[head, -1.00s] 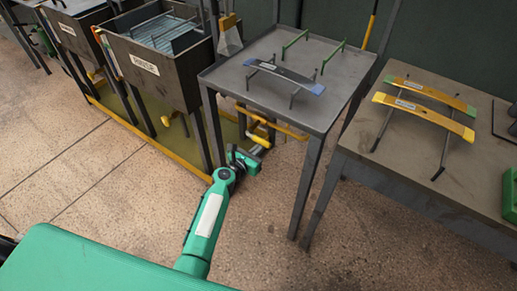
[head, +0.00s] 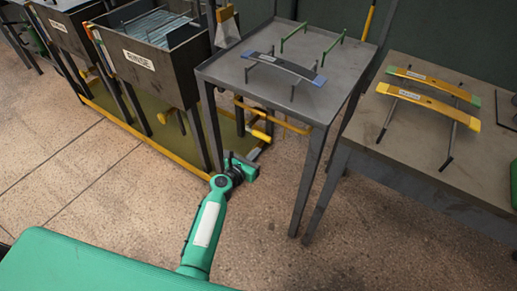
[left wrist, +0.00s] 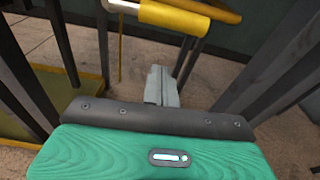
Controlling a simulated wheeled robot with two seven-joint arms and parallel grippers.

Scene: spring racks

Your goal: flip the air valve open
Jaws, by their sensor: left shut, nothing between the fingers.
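The air valve's yellow handle (head: 261,135) seems to be the thick yellow piece on the low pipework beside the grey table's legs. In the left wrist view, a thick yellow sleeve (left wrist: 175,18) with a pale metal end lies across the top, beyond my fingers. My left gripper (head: 254,157) is low, just in front of this pipework. Its grey fingers (left wrist: 162,86) are together and empty, with a gap between them and the yellow sleeve. I cannot tell the valve's exact position. My right gripper is not in view.
The grey table (head: 225,70) carries a leaf spring (head: 282,66) on pegs; its legs stand close to my left arm. The RINSE tank (head: 140,62) is at the left, above a yellow-edged floor tray (head: 150,140). Another table (head: 400,150) holds yellow springs at right.

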